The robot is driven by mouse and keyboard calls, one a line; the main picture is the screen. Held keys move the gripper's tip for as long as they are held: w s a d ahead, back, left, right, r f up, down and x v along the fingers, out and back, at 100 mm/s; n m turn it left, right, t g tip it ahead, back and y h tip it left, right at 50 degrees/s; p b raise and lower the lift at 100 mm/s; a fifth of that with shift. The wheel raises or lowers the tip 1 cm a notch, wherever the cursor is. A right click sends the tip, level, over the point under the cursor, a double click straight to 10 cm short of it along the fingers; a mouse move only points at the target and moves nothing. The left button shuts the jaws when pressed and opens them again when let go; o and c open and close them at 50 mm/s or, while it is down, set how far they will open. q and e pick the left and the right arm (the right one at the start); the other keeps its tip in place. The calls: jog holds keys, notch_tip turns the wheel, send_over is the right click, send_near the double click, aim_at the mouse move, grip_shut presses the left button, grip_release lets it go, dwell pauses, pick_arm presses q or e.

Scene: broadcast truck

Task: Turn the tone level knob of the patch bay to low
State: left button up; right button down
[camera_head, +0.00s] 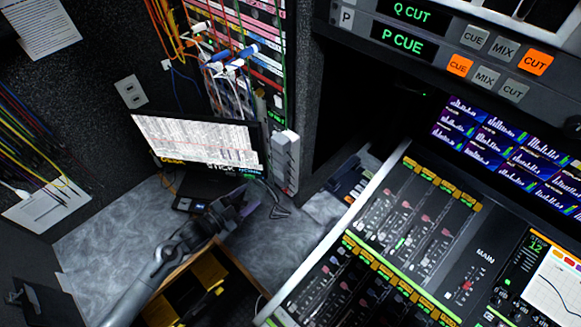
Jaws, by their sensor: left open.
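The patch bay (262,42) is a tall rack at the top centre with pink, white, red and blue rows. Orange, white, blue and green cables are plugged into it and cover part of its face. I cannot pick out the tone level knob or its setting. My left arm comes in from the bottom left. Its dark gripper (254,196) is open over the grey desk, in front of the monitor and well below the patch bay's cabled rows. It appears empty. My right gripper is not in view.
A lit monitor (195,138) stands left of the rack's lower part. A white power strip (286,160) is upright beside it. A small black device (190,205) lies on the grey desk (105,225). A mixing console (400,240) fills the right side. An open drawer (195,290) is below my arm.

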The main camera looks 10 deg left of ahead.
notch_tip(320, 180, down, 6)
jog(key=b, duration=0.4)
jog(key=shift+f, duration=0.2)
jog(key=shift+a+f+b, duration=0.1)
jog(key=shift+b, duration=0.2)
pick_arm(q)
jog(key=w+d+r+m, duration=0.1)
jog(key=w+d, duration=0.1)
jog(key=w, duration=1.4)
jog(key=shift+d+r+t+b, duration=0.4)
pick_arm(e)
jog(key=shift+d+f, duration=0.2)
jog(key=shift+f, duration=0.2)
pick_arm(q)
grip_shut()
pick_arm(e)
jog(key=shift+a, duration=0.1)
